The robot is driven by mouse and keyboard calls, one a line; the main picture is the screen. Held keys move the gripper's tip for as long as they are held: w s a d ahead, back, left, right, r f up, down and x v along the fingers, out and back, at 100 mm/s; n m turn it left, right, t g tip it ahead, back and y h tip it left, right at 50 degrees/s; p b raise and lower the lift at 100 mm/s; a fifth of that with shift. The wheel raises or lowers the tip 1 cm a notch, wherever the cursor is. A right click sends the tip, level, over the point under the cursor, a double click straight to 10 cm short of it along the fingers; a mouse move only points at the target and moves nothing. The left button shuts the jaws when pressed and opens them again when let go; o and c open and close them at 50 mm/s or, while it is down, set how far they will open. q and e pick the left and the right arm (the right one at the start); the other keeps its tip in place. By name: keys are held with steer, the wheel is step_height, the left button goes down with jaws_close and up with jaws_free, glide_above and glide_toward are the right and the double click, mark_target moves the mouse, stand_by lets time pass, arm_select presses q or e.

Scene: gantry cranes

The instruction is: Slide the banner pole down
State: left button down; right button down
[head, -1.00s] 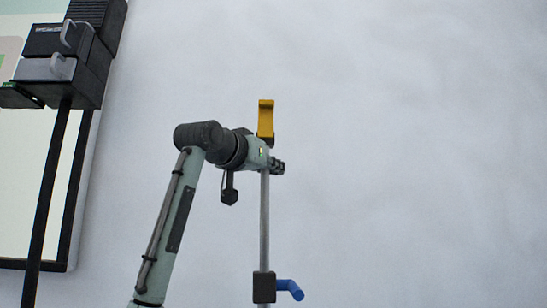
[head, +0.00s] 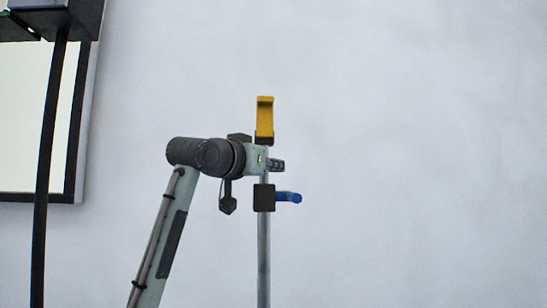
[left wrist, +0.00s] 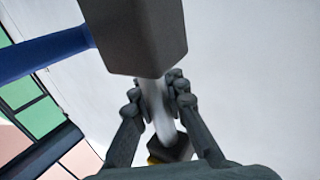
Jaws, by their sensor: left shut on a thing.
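The banner pole (head: 263,250) is a thin grey upright rod with a yellow hook (head: 264,120) at its top. My left gripper (head: 268,163) is shut on the pole just below the hook. Close under it, a dark clamp block (head: 264,198) with a blue handle (head: 289,197) sits around the pole. In the left wrist view the fingers (left wrist: 157,95) close around the pale pole (left wrist: 158,112). The dark clamp block (left wrist: 135,35) and blue handle (left wrist: 45,54) loom large there and hide part of the pole. My right gripper is not in view.
A dark-framed white panel (head: 30,115) is on the left, with a black upright bar (head: 45,170) in front of it. Plain pale grey wall (head: 420,150) fills the right, with no obstacle visible beside the pole.

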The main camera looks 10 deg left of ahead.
arm_select(q)
steer(key=shift+f, duration=0.25)
steer(key=c, duration=1.6)
jaws_free()
steer(key=shift+r, duration=0.1)
steer(key=shift+s, duration=0.15)
steer(key=v, duration=1.1)
steer(key=shift+s+a, duration=0.1)
steer(key=shift+s, duration=0.25)
